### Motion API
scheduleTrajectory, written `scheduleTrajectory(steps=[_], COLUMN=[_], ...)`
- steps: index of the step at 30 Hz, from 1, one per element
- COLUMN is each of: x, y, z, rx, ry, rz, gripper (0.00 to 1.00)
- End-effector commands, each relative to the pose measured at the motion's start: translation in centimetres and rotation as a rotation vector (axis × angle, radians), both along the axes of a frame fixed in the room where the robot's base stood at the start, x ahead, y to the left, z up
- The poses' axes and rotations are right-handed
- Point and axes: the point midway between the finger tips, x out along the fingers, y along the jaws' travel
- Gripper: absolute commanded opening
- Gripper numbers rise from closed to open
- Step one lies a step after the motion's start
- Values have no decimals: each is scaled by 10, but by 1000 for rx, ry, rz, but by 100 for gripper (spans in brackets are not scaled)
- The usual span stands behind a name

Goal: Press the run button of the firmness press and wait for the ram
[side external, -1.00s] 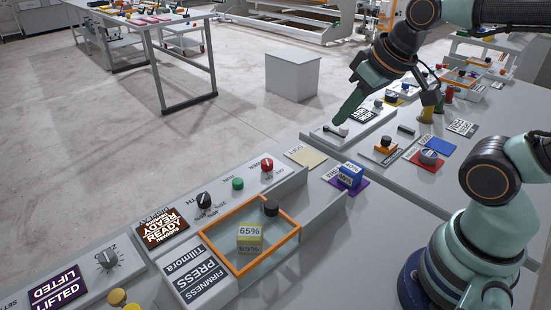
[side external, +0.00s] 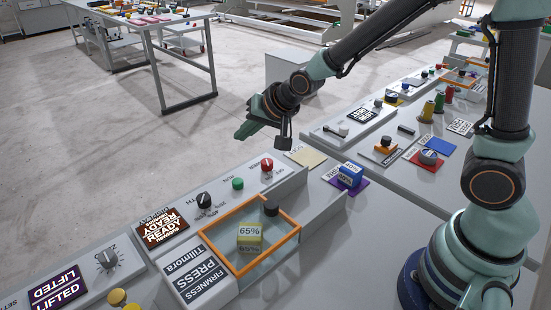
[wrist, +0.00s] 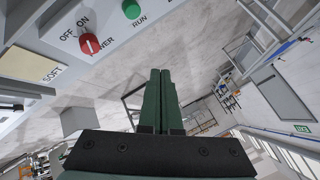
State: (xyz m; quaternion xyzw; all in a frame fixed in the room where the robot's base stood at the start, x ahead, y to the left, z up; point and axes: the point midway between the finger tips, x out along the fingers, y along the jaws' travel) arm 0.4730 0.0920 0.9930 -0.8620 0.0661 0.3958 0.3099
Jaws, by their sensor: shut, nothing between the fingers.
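The firmness press (side external: 196,283) stands at the lower middle of the side view. Its green RUN button (side external: 238,184) sits on the sloped panel between a black knob (side external: 204,200) and the red power switch (side external: 267,165). The RUN button also shows at the top of the wrist view (wrist: 132,9). A yellow block marked 65% (side external: 250,236) sits inside the orange-framed bay (side external: 222,266), with a dark round part (side external: 271,208) near it. The display (side external: 163,226) reads READY. My gripper (side external: 240,135) is shut and empty, in the air above and behind the panel, apart from the button.
A blue block (side external: 350,175) sits on a purple pad (side external: 345,187) right of the press. A pale SOFT pad (side external: 306,157) lies beyond the power switch. Another panel with a lever (side external: 338,130) stands further right. The air above the RUN button looks clear.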

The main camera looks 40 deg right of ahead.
Motion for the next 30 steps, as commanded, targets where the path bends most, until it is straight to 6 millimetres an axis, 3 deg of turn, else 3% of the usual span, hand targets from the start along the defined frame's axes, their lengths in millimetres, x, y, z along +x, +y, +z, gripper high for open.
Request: scheduleTrajectory(steps=[6, 22, 30], x=[13, 15, 14], y=[13, 15, 15], z=[-19, -24, -53], rx=[63, 73, 71], ry=[-16, -19, -16], rz=[-39, -44, -44], gripper=[0, 0, 0])
